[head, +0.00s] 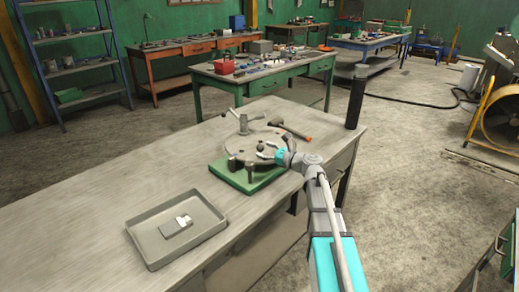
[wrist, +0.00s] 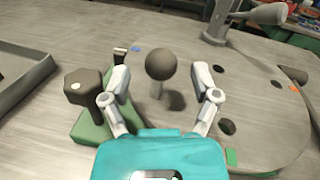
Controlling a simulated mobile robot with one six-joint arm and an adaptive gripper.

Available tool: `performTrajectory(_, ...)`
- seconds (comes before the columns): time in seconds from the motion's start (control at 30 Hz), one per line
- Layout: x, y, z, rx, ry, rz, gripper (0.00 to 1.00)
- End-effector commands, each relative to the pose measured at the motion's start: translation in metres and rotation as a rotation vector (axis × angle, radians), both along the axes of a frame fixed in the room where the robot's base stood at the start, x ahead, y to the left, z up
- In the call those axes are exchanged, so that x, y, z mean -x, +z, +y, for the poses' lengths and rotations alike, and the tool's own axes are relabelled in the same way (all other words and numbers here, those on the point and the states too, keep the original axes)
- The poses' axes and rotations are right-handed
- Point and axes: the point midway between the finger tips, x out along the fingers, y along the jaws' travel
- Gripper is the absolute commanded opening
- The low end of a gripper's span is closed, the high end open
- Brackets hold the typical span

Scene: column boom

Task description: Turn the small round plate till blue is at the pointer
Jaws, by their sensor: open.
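The round grey plate (head: 240,143) lies flat on a green base (head: 243,184) on the workbench. In the wrist view the plate (wrist: 245,90) carries a blue mark (wrist: 136,49) at its upper left, an orange mark (wrist: 294,89) at right and a green mark (wrist: 232,157) near the bottom. A dark ball knob (wrist: 160,64) stands up from it on a pale stem. My gripper (wrist: 162,78) is open, one finger on each side of the knob, with gaps visible. A dark post (wrist: 84,88) stands on the base at left. I cannot tell which part is the pointer.
A clamp-like upright (head: 243,122) stands at the plate's far side. A hammer (head: 290,129) lies behind it. A grey tray (head: 142,234) with a small metal block (head: 177,227) is at front left. A dark column (head: 356,98) rises at the bench corner.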

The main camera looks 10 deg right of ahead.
Motion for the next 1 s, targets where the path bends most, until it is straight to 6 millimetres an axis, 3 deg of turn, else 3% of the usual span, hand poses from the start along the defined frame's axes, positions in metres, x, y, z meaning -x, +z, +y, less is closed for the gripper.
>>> performTrajectory(0.2,-0.013,0.000,0.012,0.000,0.000,0.000,0.78)
performTrajectory(0.6,-0.015,0.000,0.015,0.000,0.000,0.000,0.76)
performTrajectory(1.0,-0.014,0.000,0.015,0.000,0.001,0.000,0.02)
